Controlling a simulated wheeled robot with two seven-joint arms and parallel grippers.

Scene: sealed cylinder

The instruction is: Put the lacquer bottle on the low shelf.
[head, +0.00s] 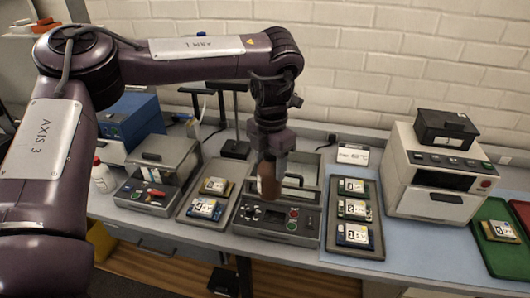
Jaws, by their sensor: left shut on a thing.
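My left gripper (270,154) points down over the middle of the bench and is shut on a brown bottle (268,182). My right gripper is not in view.
The bench holds a white bottle with a red cap (103,177), a tray of modules (208,200), another tray (353,235), a white oven (438,175) with a black box (446,130) on top, and a green tray (500,245). The blue mat (425,245) has bare room.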

